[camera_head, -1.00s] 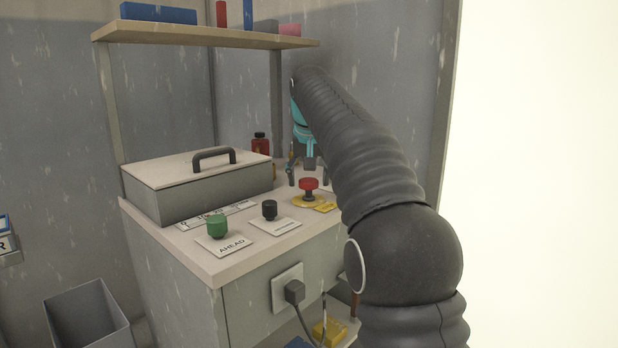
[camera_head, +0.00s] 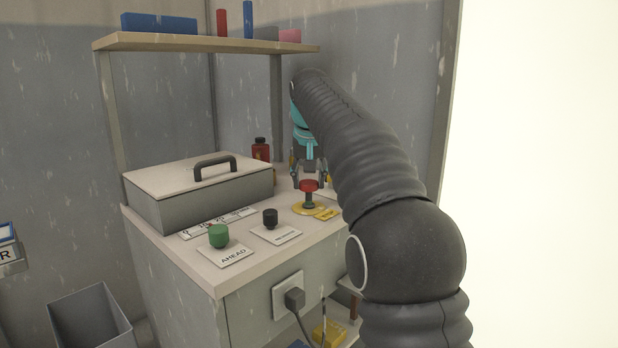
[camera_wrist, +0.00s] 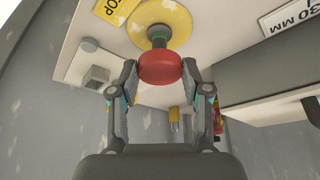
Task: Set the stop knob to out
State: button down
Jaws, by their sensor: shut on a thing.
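The stop knob (camera_head: 309,186) is a red mushroom head on a short stem over a round yellow plate (camera_head: 306,208), near the right side of the cabinet top. In the wrist view the red knob (camera_wrist: 160,68) sits between my two fingertips, with a green band on its stem. A yellow STOP label (camera_wrist: 117,10) lies beside the plate. My gripper (camera_head: 309,180) reaches the knob from behind and above, its fingers closed on the two sides of the red head. The wrist view shows my gripper (camera_wrist: 160,72) touching the knob on both sides.
A green knob (camera_head: 218,236) labelled AHEAD and a black knob (camera_head: 270,218) stand to the left on the cabinet top. A grey lidded box (camera_head: 200,192) is behind them. A dark red bottle (camera_head: 261,150) stands near the back. A shelf (camera_head: 205,41) hangs above.

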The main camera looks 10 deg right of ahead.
jog(key=c, duration=0.5)
grip_release()
jog(key=shift+r, duration=0.3)
jog(key=shift+f, duration=0.1)
jog(key=shift+v, duration=6)
jog(key=shift+s, duration=0.1)
